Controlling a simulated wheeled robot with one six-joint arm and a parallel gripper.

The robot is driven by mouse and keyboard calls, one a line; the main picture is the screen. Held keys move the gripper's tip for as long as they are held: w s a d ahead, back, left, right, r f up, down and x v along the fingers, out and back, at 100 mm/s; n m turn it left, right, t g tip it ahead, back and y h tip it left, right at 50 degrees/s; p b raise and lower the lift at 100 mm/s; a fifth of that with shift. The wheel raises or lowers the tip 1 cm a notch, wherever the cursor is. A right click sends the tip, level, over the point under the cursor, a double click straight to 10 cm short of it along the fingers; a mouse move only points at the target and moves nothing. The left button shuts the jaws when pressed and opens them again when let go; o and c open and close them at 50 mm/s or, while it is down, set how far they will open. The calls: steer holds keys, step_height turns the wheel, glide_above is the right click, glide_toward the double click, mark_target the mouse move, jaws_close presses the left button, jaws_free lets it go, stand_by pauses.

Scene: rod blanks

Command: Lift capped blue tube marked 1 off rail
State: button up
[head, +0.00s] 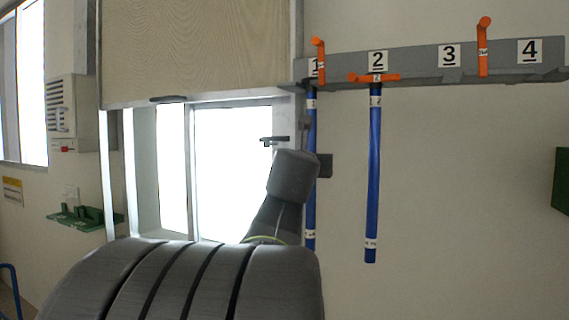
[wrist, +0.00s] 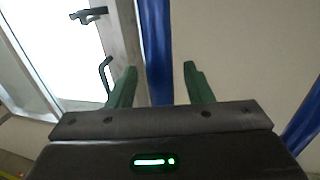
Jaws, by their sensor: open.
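The blue tube marked 1 (head: 311,130) hangs upright from the left end of the grey rail (head: 410,62). An orange piece (head: 319,48) stands up at its top, partly covering the 1 label. My arm hides part of the tube's middle. In the wrist view the same tube (wrist: 156,40) runs down the picture between the two green fingers of my gripper (wrist: 160,68). The gripper is open, with a gap on both sides of the tube. I cannot tell how deep the tube sits between the fingers. In the head view my arm mostly hides the gripper.
A second blue tube (head: 374,170) with an orange crosspiece hangs under label 2, to the right. Another orange piece (head: 483,48) stands between labels 3 and 4. A window (head: 230,165) with a handle and blind (head: 195,50) is close on the left.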

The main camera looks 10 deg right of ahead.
steer(key=shift+s, duration=0.25)
steer(key=shift+c, duration=1.1)
steer(key=shift+w, duration=0.15)
jaws_close()
steer(key=shift+r, duration=0.1)
